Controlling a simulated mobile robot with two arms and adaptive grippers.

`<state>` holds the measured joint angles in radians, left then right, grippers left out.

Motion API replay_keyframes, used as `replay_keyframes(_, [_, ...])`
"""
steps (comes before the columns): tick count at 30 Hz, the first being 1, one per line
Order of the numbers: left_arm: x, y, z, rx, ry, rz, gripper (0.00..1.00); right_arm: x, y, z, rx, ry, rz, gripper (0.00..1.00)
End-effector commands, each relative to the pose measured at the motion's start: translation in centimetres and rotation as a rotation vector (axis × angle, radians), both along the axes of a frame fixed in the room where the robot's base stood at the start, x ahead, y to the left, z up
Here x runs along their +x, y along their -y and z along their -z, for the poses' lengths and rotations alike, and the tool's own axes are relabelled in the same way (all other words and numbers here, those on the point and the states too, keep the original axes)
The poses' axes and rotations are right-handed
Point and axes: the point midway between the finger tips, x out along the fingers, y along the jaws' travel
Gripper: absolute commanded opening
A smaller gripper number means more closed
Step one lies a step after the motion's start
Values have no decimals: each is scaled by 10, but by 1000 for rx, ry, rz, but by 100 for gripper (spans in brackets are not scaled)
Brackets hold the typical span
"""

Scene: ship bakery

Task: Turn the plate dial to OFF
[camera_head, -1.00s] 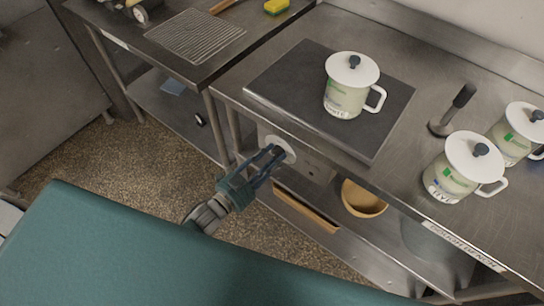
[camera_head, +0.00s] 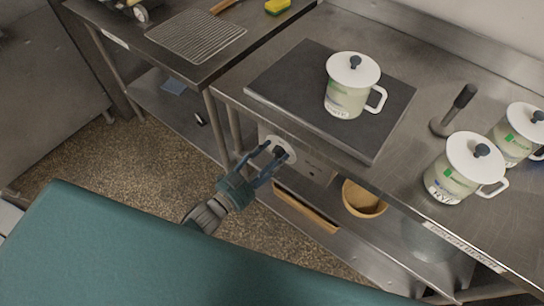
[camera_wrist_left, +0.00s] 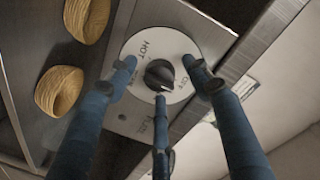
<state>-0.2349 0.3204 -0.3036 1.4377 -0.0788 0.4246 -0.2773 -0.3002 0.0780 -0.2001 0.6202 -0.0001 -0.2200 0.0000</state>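The plate dial is a white disc (camera_head: 288,147) on the front panel below the dark hot plate (camera_head: 290,90). In the left wrist view the disc (camera_wrist_left: 177,48) has a black round knob (camera_wrist_left: 159,75) at its middle. HOT is printed at the upper left and what looks like OFF at the right; the lower word is partly hidden. My left gripper (camera_head: 272,155) is open, its blue fingers spread around the knob; they also show in the left wrist view (camera_wrist_left: 160,70). I cannot tell whether they touch it. The knob's pointer direction is unclear. My right gripper is not in view.
A lidded white mug (camera_head: 345,101) stands on the hot plate. Two more mugs (camera_head: 447,184) (camera_head: 513,147) and a dark-handled tamper (camera_head: 460,99) stand to the right. A wooden bowl (camera_head: 362,199) sits on the lower shelf. The floor at the left is clear.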

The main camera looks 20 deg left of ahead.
Motion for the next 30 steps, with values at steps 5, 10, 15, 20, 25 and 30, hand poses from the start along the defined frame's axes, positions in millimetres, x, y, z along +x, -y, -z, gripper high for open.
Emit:
replay_keyframes(5, [-3,-1,1,1,-1,0,50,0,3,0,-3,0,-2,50])
replay_keyframes(10, [-25,-10,1,1,-5,0,50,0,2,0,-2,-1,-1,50])
replay_keyframes(15, [-59,-24,-1,1,-4,1,50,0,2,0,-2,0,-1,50])
replay_keyframes(20, [-87,-37,-3,2,-4,1,50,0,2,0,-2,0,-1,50])
replay_keyframes(25, [-105,-45,-4,1,-2,0,50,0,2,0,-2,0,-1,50])
replay_keyframes(30, [-110,-47,-5,1,0,0,50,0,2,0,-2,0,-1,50])
